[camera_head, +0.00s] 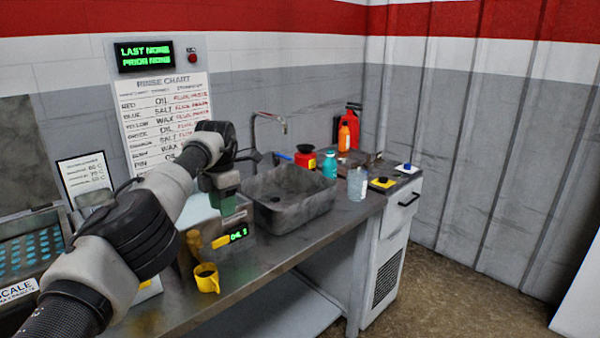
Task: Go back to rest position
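My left arm comes in from the left and reaches across the bench (310,250). Its gripper (223,205) points down over a box-shaped device with a green display (238,234), just left of the grey basin (315,208). Dark and greenish parts show at the gripper's end. I cannot tell whether its fingers are open or shut, or whether they hold anything. My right gripper is not in view.
A yellow cup (207,280) stands near the bench's front edge. Behind the basin are a faucet (283,126) and several bottles. A clear bottle (357,184) stands right of the basin. A white drawer cabinet (395,225) is at the bench's right end. Floor on the right is clear.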

